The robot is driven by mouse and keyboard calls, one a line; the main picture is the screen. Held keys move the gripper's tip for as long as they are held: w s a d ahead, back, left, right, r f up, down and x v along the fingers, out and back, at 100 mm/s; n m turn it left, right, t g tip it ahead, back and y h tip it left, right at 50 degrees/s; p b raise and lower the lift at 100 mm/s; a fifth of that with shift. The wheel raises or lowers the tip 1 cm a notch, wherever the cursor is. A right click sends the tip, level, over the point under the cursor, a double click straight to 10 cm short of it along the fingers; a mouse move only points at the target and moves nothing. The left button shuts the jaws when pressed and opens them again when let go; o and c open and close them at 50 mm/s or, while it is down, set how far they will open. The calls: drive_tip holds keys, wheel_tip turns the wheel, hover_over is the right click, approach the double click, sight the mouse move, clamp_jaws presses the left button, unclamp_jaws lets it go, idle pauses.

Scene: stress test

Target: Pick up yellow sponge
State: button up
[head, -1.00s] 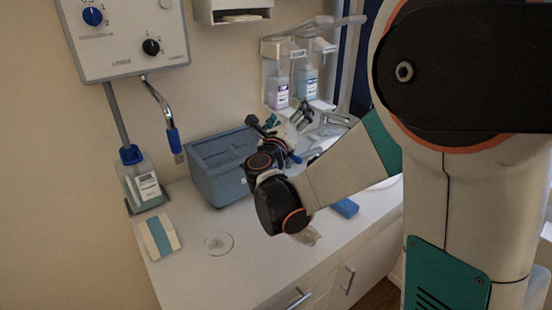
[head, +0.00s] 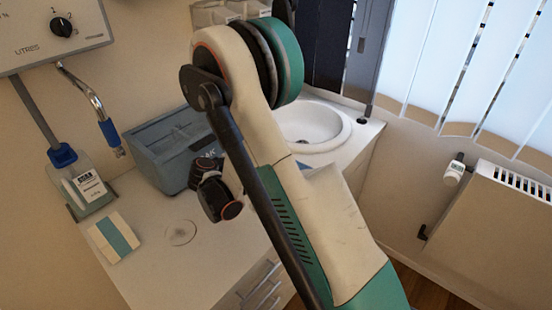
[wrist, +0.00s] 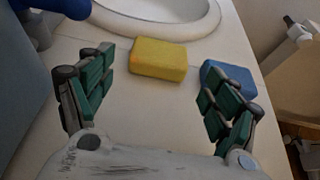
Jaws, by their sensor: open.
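A yellow sponge (wrist: 159,59) lies flat on the white counter in the wrist view, in front of the sink. My gripper (wrist: 155,90) is open and empty, its two green-padded fingers spread wide apart. The sponge is ahead of the gripper, between the lines of the two fingers and apart from both. A blue sponge (wrist: 229,78) lies to its right, partly behind the right finger.
The white sink (head: 310,126) shows in the head view and its rim (wrist: 150,28) in the wrist view. A blue-grey box (head: 165,150) stands on the counter to the left of my arm. A white-and-teal pack (head: 113,237) lies at the counter's left. The counter's right edge is close to the blue sponge.

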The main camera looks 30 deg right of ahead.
drive_tip(key=b+x, duration=0.2)
drive_tip(key=x, duration=0.6)
drive_tip(key=shift+d+b, duration=0.25)
drive_tip(key=shift+b, duration=0.15)
drive_tip(key=shift+r, duration=0.15)
drive_tip(key=c, duration=0.6)
